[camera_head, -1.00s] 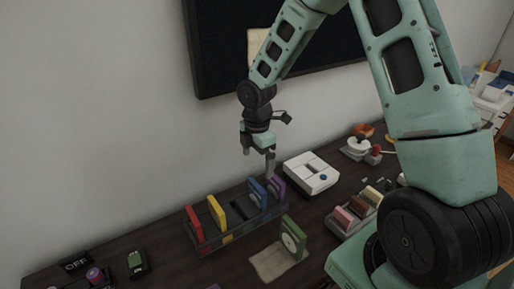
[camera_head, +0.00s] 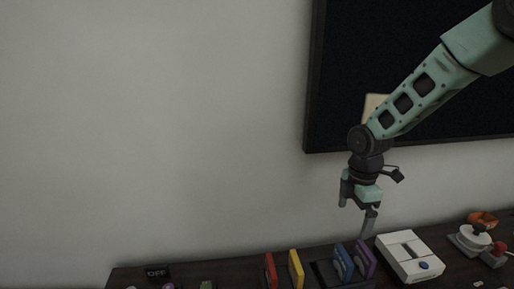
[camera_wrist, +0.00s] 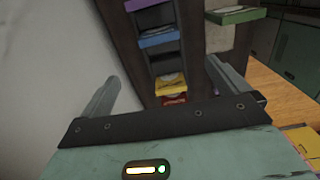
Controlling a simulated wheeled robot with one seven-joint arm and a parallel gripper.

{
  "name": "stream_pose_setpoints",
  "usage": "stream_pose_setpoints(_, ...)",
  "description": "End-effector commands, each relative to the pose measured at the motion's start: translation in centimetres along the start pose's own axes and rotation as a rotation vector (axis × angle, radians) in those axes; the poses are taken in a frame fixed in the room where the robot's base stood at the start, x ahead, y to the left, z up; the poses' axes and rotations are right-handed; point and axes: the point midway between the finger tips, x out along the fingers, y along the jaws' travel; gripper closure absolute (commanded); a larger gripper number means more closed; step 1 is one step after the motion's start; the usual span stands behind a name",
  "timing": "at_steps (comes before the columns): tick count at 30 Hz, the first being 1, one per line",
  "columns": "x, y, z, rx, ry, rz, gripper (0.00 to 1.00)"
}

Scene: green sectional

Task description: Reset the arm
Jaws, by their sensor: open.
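My gripper (camera_head: 357,212) hangs above the back of the dark table, over the purple and blue cartridges, with its fingers pointing down. It is open and empty, and its two fingers stand wide apart in the wrist view (camera_wrist: 160,92). My arm reaches in from the upper right and bends at the wrist. In the wrist view the rack of coloured cartridges lies beyond the fingers, apart from them.
A purple cartridge (camera_head: 365,257), a blue one (camera_head: 343,262), a yellow one (camera_head: 296,268) and a red one (camera_head: 271,270) stand upright on the table. A white console (camera_head: 409,257) sits to their right. A dark screen (camera_head: 340,60) hangs on the wall behind.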

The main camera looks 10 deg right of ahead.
Motion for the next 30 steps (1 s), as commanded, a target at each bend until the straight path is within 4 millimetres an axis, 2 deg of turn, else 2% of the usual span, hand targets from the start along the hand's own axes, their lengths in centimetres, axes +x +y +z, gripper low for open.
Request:
stream_pose_setpoints(2,-1.0,-1.0,-2.1,0.028,-0.001,0.003,0.00)
stream_pose_setpoints(5,-2.9,-3.8,-6.3,0.128,-0.001,0.005,0.00)
stream_pose_setpoints(8,-5.0,-8.4,-11.2,0.277,0.004,0.005,0.00)
stream_pose_setpoints(9,-5.7,-10.5,-12.9,0.343,0.008,0.005,0.00)
stream_pose_setpoints(13,-7.5,-17.3,-16.6,0.555,0.022,0.000,0.00)
stream_pose_setpoints(15,-8.0,-20.5,-17.6,0.654,0.031,-0.004,0.00)
stream_pose_setpoints(18,-8.4,-23.9,-18.4,0.766,0.041,-0.012,0.00)
stream_pose_setpoints(21,-8.6,-26.0,-18.6,0.839,0.047,-0.020,0.00)
stream_pose_setpoints(24,-8.7,-26.8,-18.7,0.873,0.049,-0.023,0.00)
stream_pose_setpoints(30,-8.7,-26.9,-18.7,0.881,0.049,-0.025,0.00)
